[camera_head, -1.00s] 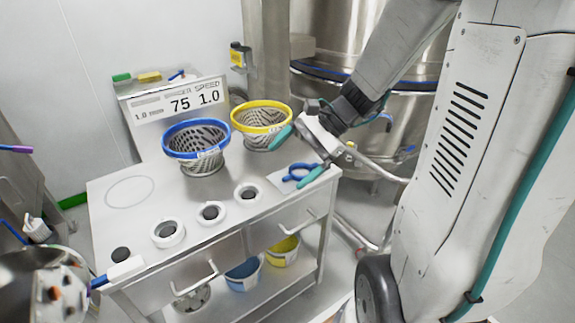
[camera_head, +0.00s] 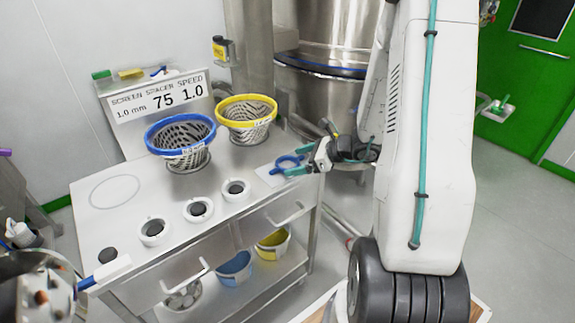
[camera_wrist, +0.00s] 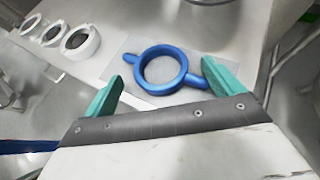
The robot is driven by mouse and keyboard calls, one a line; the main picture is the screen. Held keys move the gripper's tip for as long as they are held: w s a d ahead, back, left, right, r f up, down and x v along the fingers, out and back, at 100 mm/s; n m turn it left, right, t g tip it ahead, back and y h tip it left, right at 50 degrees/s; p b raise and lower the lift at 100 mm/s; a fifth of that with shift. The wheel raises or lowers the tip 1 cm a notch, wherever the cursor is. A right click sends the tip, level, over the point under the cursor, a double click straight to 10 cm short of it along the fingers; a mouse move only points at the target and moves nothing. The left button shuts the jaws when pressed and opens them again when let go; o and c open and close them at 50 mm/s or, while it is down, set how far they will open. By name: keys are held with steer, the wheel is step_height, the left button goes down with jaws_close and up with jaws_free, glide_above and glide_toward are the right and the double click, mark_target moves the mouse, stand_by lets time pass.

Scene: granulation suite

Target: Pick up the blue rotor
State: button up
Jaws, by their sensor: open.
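The blue rotor (camera_head: 289,162) lies flat on a pale square mat (camera_head: 270,173) at the right end of the steel cart top. In the wrist view the rotor (camera_wrist: 160,68) is a blue ring with short arms on opposite sides. My gripper (camera_head: 298,160) is at the cart's right edge, close to the rotor. In the wrist view my gripper (camera_wrist: 160,88) is open, its green fingers apart with the ring between and just beyond their tips. Nothing is held. In the head view the fingers partly cover the rotor.
A blue-rimmed basket (camera_head: 180,138) and a yellow-rimmed basket (camera_head: 246,118) stand left of the rotor. Several white rings, one being the nearest (camera_head: 235,190), line the front of the cart top (camera_head: 120,222). A sign (camera_head: 158,97) stands behind. A steel vessel (camera_head: 310,85) is behind the cart.

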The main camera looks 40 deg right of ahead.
steer(key=shift+x, duration=1.1)
steer(key=c, duration=1.2)
steer(key=shift+r, duration=0.15)
